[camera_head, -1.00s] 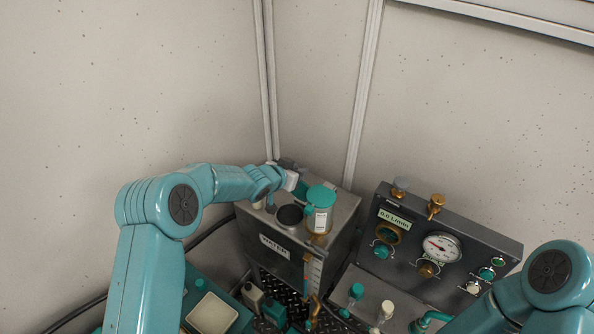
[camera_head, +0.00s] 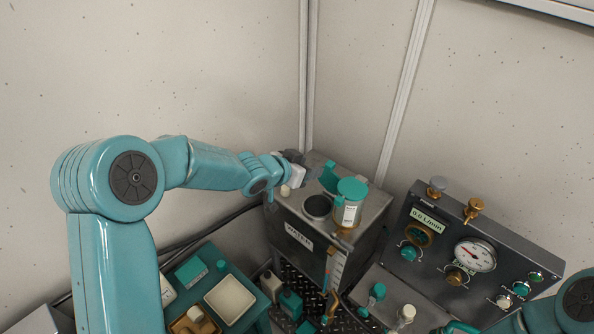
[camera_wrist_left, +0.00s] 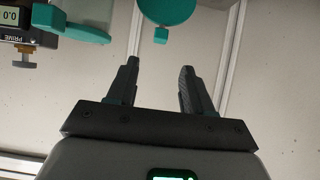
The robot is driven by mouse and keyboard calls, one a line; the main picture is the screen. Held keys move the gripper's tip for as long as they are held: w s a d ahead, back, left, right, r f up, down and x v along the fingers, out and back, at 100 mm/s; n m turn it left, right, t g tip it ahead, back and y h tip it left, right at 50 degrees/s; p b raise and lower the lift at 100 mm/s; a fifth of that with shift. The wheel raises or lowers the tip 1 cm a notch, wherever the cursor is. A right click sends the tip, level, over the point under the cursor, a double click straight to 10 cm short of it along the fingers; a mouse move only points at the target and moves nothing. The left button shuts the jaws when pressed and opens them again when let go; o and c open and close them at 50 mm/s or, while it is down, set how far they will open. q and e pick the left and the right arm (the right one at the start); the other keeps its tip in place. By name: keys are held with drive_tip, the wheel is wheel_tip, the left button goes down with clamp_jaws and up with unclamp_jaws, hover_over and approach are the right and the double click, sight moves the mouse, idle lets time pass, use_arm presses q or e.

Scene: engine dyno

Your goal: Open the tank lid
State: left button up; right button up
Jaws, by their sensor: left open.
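The grey water tank (camera_head: 345,222) stands in the corner with a dark round opening (camera_head: 317,207) in its top. The teal tank lid (camera_head: 328,178) stands raised behind the opening, partly hidden beside my gripper. In the left wrist view the lid (camera_wrist_left: 168,8) is a teal disc with a small square tab, cut off by the top edge. My left gripper (camera_wrist_left: 160,68) is open and empty, with the lid beyond its fingertips and apart from them. In the head view the left gripper (camera_head: 312,167) is small, just left of the lid. My right gripper is out of view.
A can with a teal cap (camera_head: 352,188) stands on the tank, right of the opening. A gauge panel (camera_head: 440,245) stands to the right. A teal bench with a cream tray (camera_head: 230,299) is at lower left. Pale walls rise close behind the tank.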

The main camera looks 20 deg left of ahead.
use_arm(q)
drive_tip(key=v, duration=0.4)
drive_tip(key=shift+a, duration=0.1)
drive_tip(key=shift+f, duration=0.1)
drive_tip(key=shift+f, duration=0.1)
drive_tip(key=s+d+f+n+g, duration=0.2)
drive_tip(key=s+d+f+g, duration=0.2)
drive_tip(key=s+f, duration=0.7)
drive_tip(key=s+d+f+n+g, duration=0.2)
drive_tip(key=s+d+f+g, duration=0.2)
drive_tip(key=s+f, duration=0.7)
drive_tip(key=s+f+n+g, duration=0.2)
drive_tip(key=s+f, duration=0.3)
drive_tip(key=s, duration=0.4)
drive_tip(key=shift+f, duration=0.15)
